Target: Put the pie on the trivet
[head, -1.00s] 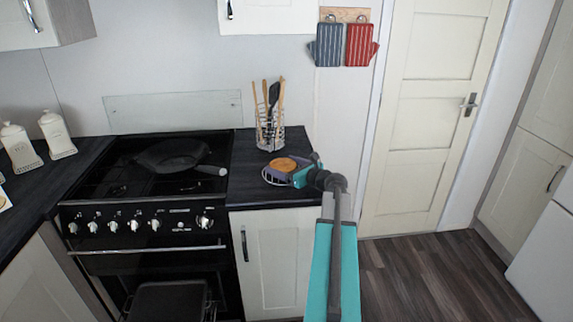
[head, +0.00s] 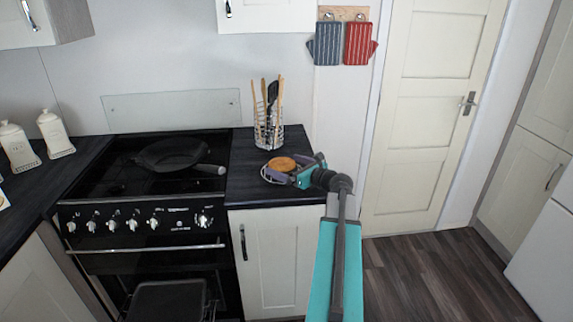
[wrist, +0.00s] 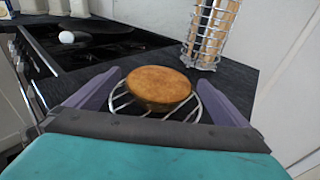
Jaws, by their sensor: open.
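The pie (head: 281,164) is round and golden brown. It rests on the round wire trivet (head: 268,178) on the dark counter right of the stove. In the wrist view the pie (wrist: 158,86) sits on the bars of the trivet (wrist: 190,113), whose rim shows around it. My gripper (head: 298,168) is open beside the trivet. In the wrist view its two purple fingers (wrist: 158,92) stand apart to the left and right of the pie, clear of it. The near part of the trivet is hidden behind my gripper body.
A wire utensil holder (head: 268,132) stands on the counter behind the trivet. A black frying pan (head: 172,154) sits on the stove at left, its handle toward the counter. The wall is behind, and the counter ends just right of my gripper.

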